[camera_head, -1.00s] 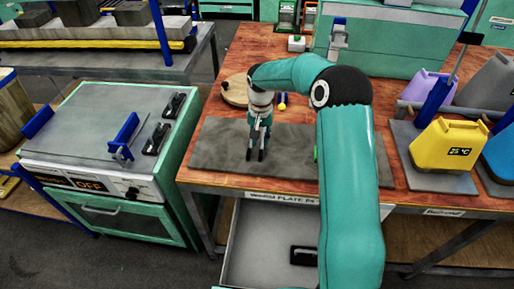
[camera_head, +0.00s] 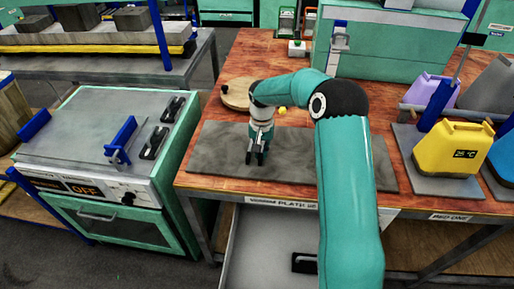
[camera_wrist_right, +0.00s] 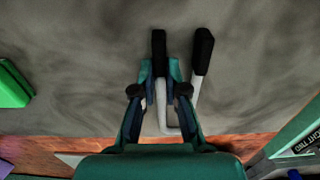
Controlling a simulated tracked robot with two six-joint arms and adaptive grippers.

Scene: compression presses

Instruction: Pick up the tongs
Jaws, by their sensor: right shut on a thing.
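The tongs (camera_wrist_right: 199,75) show in the right wrist view as a grey metal U with two black tips, over the grey mat. My right gripper (camera_wrist_right: 159,70) is shut on one leg of the tongs; the other leg stands free to the right of the fingers. In the head view my right gripper (camera_head: 255,160) points down at the mat (camera_head: 215,150), and the tongs cannot be clearly told from the fingers. Whether the tongs touch the mat is unclear. My left gripper is not in view.
A green block (camera_wrist_right: 12,85) lies left of the gripper in the wrist view. A round wooden board (camera_head: 235,94) is behind my arm. A yellow container (camera_head: 452,148) stands at right. An open drawer (camera_head: 262,250) is below the table edge. The mat's left part is clear.

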